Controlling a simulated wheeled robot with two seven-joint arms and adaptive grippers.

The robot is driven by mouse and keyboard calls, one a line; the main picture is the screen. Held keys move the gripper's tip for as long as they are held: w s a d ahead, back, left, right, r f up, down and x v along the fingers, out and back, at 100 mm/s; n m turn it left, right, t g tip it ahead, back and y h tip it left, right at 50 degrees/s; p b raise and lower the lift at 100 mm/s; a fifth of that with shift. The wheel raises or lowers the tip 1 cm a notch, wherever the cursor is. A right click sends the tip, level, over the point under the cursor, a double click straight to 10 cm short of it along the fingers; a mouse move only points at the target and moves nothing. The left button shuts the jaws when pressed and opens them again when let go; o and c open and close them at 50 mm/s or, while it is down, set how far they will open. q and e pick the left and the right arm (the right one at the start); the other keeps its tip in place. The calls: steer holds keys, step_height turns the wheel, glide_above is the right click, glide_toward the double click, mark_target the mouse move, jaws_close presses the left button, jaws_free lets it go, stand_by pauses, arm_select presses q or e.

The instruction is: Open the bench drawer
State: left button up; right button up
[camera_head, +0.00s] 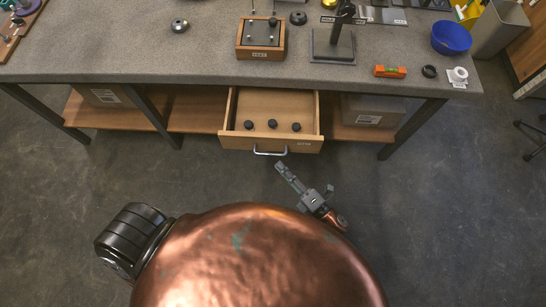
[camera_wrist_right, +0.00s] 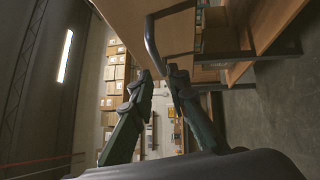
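The bench drawer (camera_head: 228,110) is pulled out from under the bench top, its inside showing. Three small black round parts (camera_head: 272,124) lie in it. Its silver bar handle (camera_head: 270,152) is on the front panel and also shows in the right wrist view (camera_wrist_right: 152,45). My right gripper (camera_head: 279,166) is just in front of and below the handle, slightly right of it. In the right wrist view its fingers (camera_wrist_right: 160,76) are apart, with the handle's lower end at the fingertips; whether they touch it I cannot tell. My left gripper is out of view.
The grey bench top (camera_head: 130,50) carries a wooden block (camera_head: 261,52), a black stand (camera_head: 333,45), an orange level (camera_head: 390,72) and a blue bowl (camera_head: 451,37). Boxes (camera_head: 372,110) sit on the lower shelf. Bench legs (camera_head: 413,127) flank the drawer. The floor in front is clear.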

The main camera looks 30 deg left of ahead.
steer(key=shift+v, duration=2.35)
